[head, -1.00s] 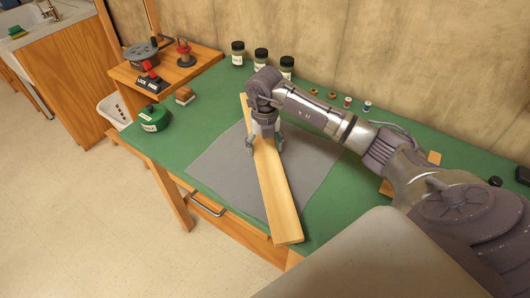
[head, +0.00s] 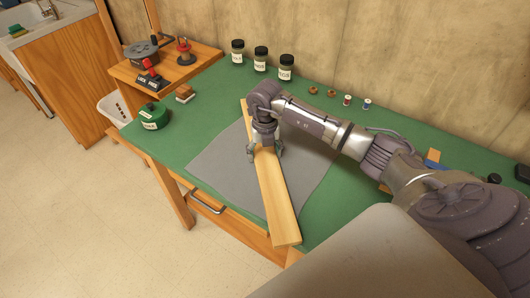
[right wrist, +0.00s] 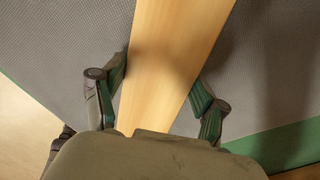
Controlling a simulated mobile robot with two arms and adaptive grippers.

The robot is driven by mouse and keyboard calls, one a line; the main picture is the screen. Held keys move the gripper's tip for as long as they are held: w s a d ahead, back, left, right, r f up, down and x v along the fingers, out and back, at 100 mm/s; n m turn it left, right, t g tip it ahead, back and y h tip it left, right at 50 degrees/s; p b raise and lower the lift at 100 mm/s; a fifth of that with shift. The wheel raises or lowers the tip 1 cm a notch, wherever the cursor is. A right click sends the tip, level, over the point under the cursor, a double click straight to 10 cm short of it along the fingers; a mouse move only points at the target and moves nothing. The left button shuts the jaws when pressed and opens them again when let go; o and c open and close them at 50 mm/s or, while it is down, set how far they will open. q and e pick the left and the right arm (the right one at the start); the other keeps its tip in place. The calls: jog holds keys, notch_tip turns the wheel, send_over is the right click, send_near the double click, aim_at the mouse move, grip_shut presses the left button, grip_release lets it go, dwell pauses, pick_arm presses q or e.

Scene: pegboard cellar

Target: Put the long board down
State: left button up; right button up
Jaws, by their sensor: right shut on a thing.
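The long board (head: 277,200) is pale wood. In the head view it runs from the back of the grey mat (head: 222,166) to the table's front edge, its near end reaching the edge. My right gripper (head: 265,155) is over the board's far half, with a finger on each side. In the right wrist view the board (right wrist: 172,60) passes between the fingertips of the gripper (right wrist: 160,85), which is shut on it. I cannot tell whether the board rests on the mat or hangs just above it. My left gripper is not in view.
The green table (head: 205,100) holds several jars (head: 261,59) and small spools (head: 347,100) along the wall. A green tin (head: 153,116) and a small brush (head: 184,94) are at the left. A wooden stand (head: 160,70) with tools is at the back left. Mat is clear beside the board.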

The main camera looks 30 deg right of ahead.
aim_at(265, 155)
jog(key=o, duration=1.5)
jog(key=shift+s+f, duration=0.25)
jog(key=shift+f, duration=0.25)
jog(key=shift+o, duration=1.3)
jog(key=shift+w, duration=0.15)
jog(key=shift+r, duration=0.15)
jog(key=shift+r+p, duration=0.35)
jog(key=shift+r, duration=0.1)
notch_tip(265, 155, up, 12)
jog(key=b, duration=0.1)
jog(key=shift+r+b, duration=0.25)
jog(key=shift+b, duration=0.05)
jog(key=shift+f, duration=0.1)
